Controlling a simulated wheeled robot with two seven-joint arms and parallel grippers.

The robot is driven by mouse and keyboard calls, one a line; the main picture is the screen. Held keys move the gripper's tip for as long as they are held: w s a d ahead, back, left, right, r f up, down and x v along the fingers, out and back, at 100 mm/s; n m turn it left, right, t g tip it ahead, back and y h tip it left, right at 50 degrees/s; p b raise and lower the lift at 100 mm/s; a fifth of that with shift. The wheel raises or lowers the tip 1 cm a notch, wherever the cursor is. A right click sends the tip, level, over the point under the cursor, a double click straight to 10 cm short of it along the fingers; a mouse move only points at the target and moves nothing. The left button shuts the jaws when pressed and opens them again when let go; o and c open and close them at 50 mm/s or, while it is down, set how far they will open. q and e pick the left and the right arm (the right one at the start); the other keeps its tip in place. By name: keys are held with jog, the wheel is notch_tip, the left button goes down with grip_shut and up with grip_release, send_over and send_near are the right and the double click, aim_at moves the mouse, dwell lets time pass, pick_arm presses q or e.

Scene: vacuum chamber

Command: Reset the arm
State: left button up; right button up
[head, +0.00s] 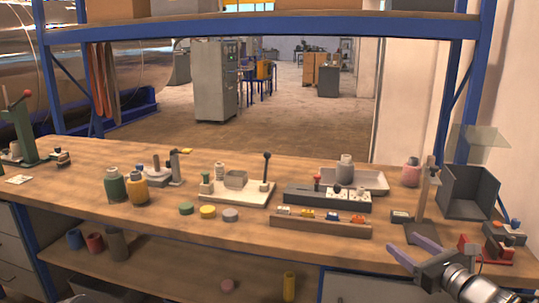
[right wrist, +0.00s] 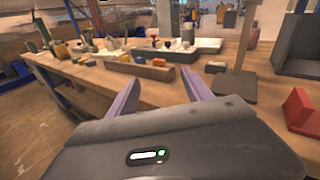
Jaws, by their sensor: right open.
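My right gripper (head: 409,250) is at the lower right in the head view, in front of the workbench's (head: 150,208) front edge. Its two purple fingers are spread apart with nothing between them. The right wrist view shows the same open fingers (right wrist: 165,95), pointing toward the bench. My left gripper does not show in either view.
A wooden rack with small coloured pieces (head: 320,229) lies near the bench's front edge. Behind it is a grey socket block (head: 328,197). A stand (head: 423,210), a grey open box (head: 467,192) and a red holder (head: 484,250) stand at the right, near my right gripper.

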jog(key=s+a+f+n+g+h+p, duration=0.1)
jog(key=s+a+f+n+g, duration=0.35)
jog(key=f, duration=0.65)
jog(key=s+a+f+n+g+h+p, duration=0.1)
jog(key=s+f+n+g+h+p, duration=0.15)
jog(key=s+f+n, duration=0.6)
jog(key=s+a+f+n+g, duration=0.3)
jog(key=f+n+g, duration=0.15)
jog(key=f, duration=0.75)
jog(key=s+a+f+n+g+y+p, duration=0.1)
jog(key=s+a+f+n+g+p, duration=0.1)
jog(key=s+a+n, duration=0.3)
jog(key=s+a+f+n+g+y+p, duration=0.1)
jog(key=s+a+f+n+p, duration=0.2)
jog(key=s+a, duration=0.9)
jog(key=s+n+p, duration=0.1)
jog(key=n, duration=0.2)
jog(key=shift+a+f+g, duration=0.15)
jog(key=shift+f+g, duration=0.1)
jog(key=shift+g, duration=0.1)
jog(key=shift+n, duration=0.25)
